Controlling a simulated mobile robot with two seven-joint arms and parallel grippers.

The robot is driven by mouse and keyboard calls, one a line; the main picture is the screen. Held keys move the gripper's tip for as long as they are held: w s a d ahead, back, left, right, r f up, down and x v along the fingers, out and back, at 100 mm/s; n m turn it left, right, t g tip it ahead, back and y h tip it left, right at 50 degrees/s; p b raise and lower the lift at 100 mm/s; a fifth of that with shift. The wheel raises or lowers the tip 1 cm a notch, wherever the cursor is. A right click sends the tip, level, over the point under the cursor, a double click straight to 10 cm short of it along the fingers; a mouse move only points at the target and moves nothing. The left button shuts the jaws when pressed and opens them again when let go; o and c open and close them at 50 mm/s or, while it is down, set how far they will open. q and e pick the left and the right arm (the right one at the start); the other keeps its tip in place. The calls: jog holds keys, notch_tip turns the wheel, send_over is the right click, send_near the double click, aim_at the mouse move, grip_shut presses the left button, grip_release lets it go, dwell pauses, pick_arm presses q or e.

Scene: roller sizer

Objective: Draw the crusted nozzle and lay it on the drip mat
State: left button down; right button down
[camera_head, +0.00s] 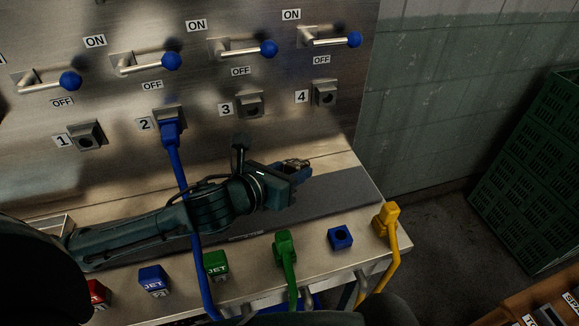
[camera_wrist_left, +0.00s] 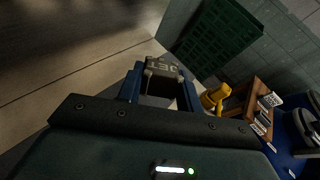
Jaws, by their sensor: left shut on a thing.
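My left gripper (camera_head: 300,171) is shut on a nozzle, a small dark grey-brown block with JET lettering, seen best between the fingers in the left wrist view (camera_wrist_left: 162,68). In the head view only a bit of the nozzle (camera_head: 293,163) shows at the fingertips. The gripper is over the back right part of a long dark grey mat (camera_head: 338,193), which looks like the drip mat. I cannot tell the exact height of the nozzle above it. My left forearm covers much of the mat. My right gripper is not in view.
Red (camera_head: 97,293), blue (camera_head: 153,280) and green (camera_head: 216,264) JET blocks line the bench front, with a green plug (camera_head: 284,245), blue socket (camera_head: 340,236) and yellow plug (camera_head: 388,218). A blue plug (camera_head: 170,134) sits in port 2; its hose crosses my forearm. Green crates (camera_head: 535,165) stand right.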

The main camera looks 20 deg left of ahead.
pick_arm(q)
jog(key=shift+w+a+f+g+h, duration=0.3)
jog(key=shift+w+a+g, duration=0.1)
jog(key=shift+g, duration=0.2)
jog(key=shift+f, duration=3.45)
jog(key=c, duration=0.9)
grip_release()
jog(key=shift+o, duration=0.2)
jog(key=shift+s, duration=0.15)
jog(key=b+v, duration=0.2)
jog(key=v, duration=1.1)
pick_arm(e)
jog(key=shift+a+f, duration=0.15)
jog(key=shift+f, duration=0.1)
